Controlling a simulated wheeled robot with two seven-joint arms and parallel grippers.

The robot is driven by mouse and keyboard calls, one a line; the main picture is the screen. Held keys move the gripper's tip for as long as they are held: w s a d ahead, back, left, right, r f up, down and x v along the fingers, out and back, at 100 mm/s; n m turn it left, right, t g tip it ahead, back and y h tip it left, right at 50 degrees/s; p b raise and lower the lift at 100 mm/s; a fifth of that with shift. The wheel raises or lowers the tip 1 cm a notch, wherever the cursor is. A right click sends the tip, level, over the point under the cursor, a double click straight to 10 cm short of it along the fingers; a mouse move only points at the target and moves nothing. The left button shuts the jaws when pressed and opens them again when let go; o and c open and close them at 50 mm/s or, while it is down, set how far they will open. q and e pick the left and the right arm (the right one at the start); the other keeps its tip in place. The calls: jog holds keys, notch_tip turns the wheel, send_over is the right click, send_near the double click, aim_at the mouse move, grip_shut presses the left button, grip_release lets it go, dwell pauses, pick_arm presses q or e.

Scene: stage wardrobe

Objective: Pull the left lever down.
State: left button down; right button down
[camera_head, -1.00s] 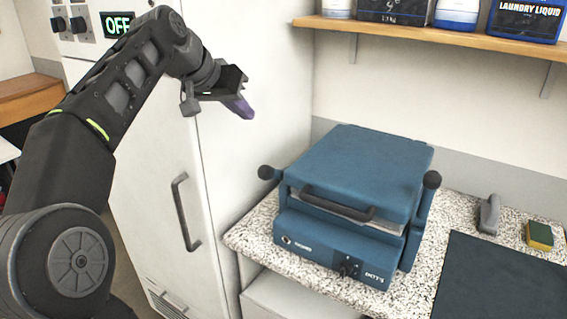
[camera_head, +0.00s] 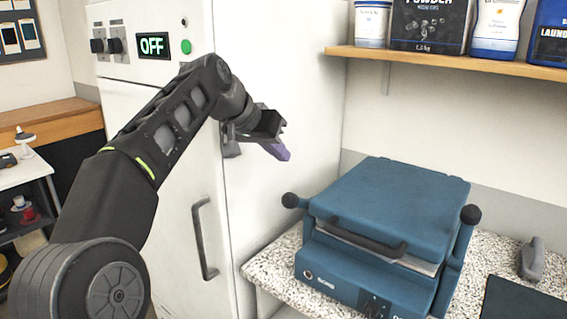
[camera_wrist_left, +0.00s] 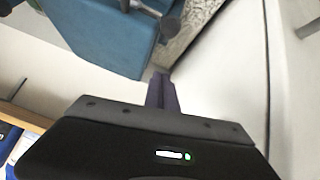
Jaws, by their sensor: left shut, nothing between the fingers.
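The blue press (camera_head: 390,205) stands on a speckled counter, its lid down with a dark front handle. The left lever (camera_head: 290,200) ends in a black ball at the press's left side, standing raised. A matching right lever (camera_head: 470,214) is on the other side. My left gripper (camera_head: 277,150) is shut and empty, its purple fingers above the left lever's ball and apart from it. In the left wrist view the purple fingers (camera_wrist_left: 162,92) show closed, with the blue press (camera_wrist_left: 95,35) at upper left. My right gripper is out of view.
A tall white cabinet (camera_head: 270,90) with a vertical handle stands close behind my left arm. A wooden shelf (camera_head: 440,62) with laundry products hangs above the press. A grey handled tool (camera_head: 532,258) and a dark mat (camera_head: 525,300) lie right of it.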

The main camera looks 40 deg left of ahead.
pick_arm(q)
send_over(302, 204)
jog(key=w+a, duration=0.1)
jog(key=a, duration=0.2)
jog(key=f, duration=0.7)
jog(key=shift+w+d, duration=0.2)
jog(key=shift+d, duration=0.05)
jog(key=shift+s+d+f, duration=0.2)
jog(key=shift+s+f, duration=0.55)
jog(key=shift+f, duration=0.15)
jog(key=shift+s+d+f, duration=0.15)
jog(key=shift+s+f, duration=0.1)
jog(key=shift+f, duration=0.25)
jog(key=s+f+t+b, duration=0.1)
jog(key=b, duration=0.6)
jog(key=s+f+t+b, duration=0.1)
jog(key=f+t+b, duration=0.1)
jog(key=b, duration=0.4)
jog(key=s+f+t+b, duration=0.1)
jog(key=b, duration=0.6)
jog(key=shift+d+f+t+b, duration=0.1)
jog(key=shift+f+t+b, duration=0.2)
jog(key=shift+r, duration=0.15)
